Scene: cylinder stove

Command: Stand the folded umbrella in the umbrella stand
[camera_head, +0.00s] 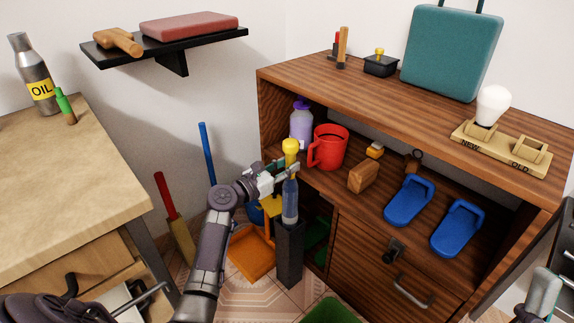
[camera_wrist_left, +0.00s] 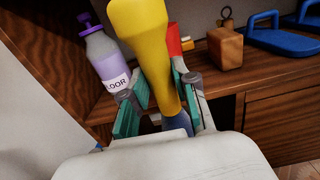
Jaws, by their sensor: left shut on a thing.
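The folded umbrella has a yellow handle (camera_head: 291,147) and a blue folded body (camera_head: 290,205). It stands upright in my left gripper (camera_head: 286,175), which is shut on it just below the handle. The handle also fills the middle of the left wrist view (camera_wrist_left: 145,40), between the finger pads of the left gripper (camera_wrist_left: 160,112). The tall, narrow, dark grey umbrella stand (camera_head: 289,258) is directly below. The umbrella's lower end meets the stand's top in the picture; I cannot tell how deep it reaches. A grey part at the lower right may be my right gripper; its jaws are not clear.
The wooden cabinet (camera_head: 420,115) stands close on the right. Its shelf holds a red mug (camera_head: 331,146), a purple bottle (camera_head: 302,122) and blue dustpan-like items (camera_head: 408,203). An orange tray (camera_head: 252,255) lies left of the stand. A wooden workbench (camera_head: 70,165) is at left.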

